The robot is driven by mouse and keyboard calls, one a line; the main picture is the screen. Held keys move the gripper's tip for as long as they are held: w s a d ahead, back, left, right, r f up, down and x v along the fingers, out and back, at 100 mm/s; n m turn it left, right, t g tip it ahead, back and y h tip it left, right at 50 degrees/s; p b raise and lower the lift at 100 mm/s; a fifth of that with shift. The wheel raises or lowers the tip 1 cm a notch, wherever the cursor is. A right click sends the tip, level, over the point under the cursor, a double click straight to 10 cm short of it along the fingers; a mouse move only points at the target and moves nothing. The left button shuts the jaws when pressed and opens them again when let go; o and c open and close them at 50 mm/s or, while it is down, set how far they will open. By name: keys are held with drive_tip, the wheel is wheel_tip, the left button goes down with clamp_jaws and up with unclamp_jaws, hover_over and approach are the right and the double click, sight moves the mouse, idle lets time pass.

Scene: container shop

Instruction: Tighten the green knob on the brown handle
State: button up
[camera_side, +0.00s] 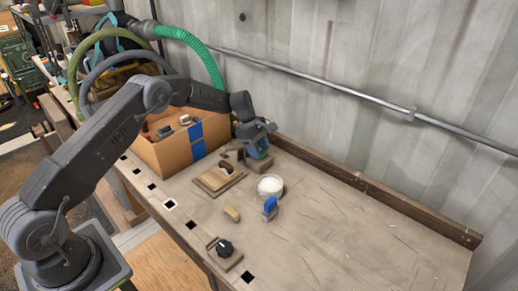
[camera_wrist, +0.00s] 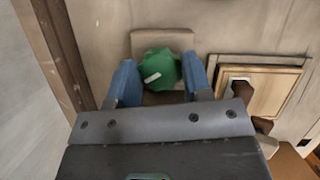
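The green knob (camera_wrist: 160,68), round and lobed with a white mark, sits on a tan wooden block (camera_wrist: 161,41) in the wrist view. My gripper (camera_wrist: 161,79) has a blue finger on each side of the knob, with no clear gap at either side. In the side view my gripper (camera_side: 258,147) is lowered over the block (camera_side: 259,164), and only a little of the knob shows between the fingers. A dark brown handle (camera_side: 225,168) stands on a square wooden board (camera_side: 210,186) to the left; it also shows at right in the wrist view (camera_wrist: 240,86).
A cardboard box (camera_side: 172,155) with blue tape stands left of my gripper. A white round container (camera_side: 270,186), a blue-topped piece (camera_side: 270,206), a tan piece (camera_side: 231,213) and a black knob on a plate (camera_side: 224,248) lie nearer. A wooden rail (camera_side: 370,191) runs behind; the right bench is clear.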

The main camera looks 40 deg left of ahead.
drive_tip(key=c, duration=0.4)
drive_tip(key=shift+w+m+g, duration=0.1)
drive_tip(key=shift+m+g, duration=0.8)
drive_tip(key=shift+m, duration=1.4)
drive_tip(key=o, duration=0.9)
drive_tip(key=shift+r, duration=0.1)
drive_tip(key=v, duration=0.7)
drive_tip(key=shift+r, duration=0.2)
drive_tip(key=shift+c, duration=0.5)
